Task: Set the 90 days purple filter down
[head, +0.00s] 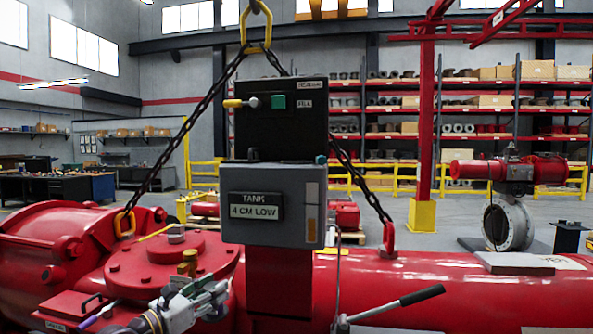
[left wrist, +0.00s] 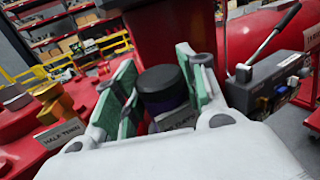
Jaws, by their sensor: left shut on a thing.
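The purple filter (left wrist: 164,92) shows in the left wrist view as a short upright cylinder with a black cap and a dark purple body. A small grey label sits low in front of it, its text hard to read. My left gripper (left wrist: 160,95) is shut on the filter, with green-padded fingers on both sides of it. In the head view my left gripper (head: 210,292) is low, left of the red post, above the red machine. The filter cannot be made out there. What lies under the filter is hidden. My right gripper is not in view.
A grey panel reading "TANK 4 CM LOW" (head: 272,205) stands on the red post. A lever with a black grip (head: 415,296) rises at right. Chains slant down on both sides.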

